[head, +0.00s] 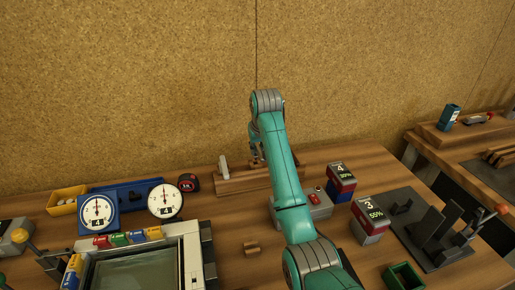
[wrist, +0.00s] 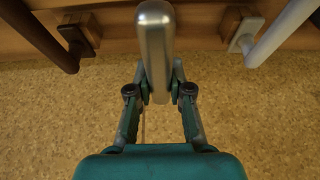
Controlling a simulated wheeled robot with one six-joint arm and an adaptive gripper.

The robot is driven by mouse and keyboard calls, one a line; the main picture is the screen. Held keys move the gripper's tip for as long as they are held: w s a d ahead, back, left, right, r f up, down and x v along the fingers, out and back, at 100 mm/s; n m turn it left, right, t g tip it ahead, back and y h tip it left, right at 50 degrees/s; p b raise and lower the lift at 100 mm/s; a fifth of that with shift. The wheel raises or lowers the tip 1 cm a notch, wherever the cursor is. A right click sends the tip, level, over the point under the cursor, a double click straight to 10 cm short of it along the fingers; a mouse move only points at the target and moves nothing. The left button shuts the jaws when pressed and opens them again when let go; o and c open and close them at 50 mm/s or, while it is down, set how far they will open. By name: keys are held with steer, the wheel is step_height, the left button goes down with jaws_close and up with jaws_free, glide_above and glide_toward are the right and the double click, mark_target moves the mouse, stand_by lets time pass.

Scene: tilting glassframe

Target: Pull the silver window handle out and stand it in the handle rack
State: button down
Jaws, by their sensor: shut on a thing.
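The silver window handle (wrist: 156,45) is a smooth metal bar in the middle of the wrist view. My gripper (wrist: 160,88) is shut on it, one finger on each side. The wooden handle rack (head: 236,183) stands on the bench near the wall, and its wood also shows in the wrist view (wrist: 115,28). My gripper is over the rack. My arm hides part of the rack and most of the gripper in the head view. Whether the silver handle's lower end touches the rack, I cannot tell.
A white handle (head: 223,166) stands at the rack's left end; it is at right in the wrist view (wrist: 283,32). A dark brown handle (wrist: 40,35) is on the other side. Dials (head: 165,201), a glass frame (head: 140,272) and numbered boxes (head: 340,178) stand around.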

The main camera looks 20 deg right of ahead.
steer(key=shift+f, duration=2.25)
stand_by(0.5)
steer(key=c, duration=1)
jaws_free()
steer(key=v, duration=1.1)
steer(key=shift+s+r, duration=0.2)
steer(key=shift+r, duration=0.25)
steer(key=shift+s, duration=0.1)
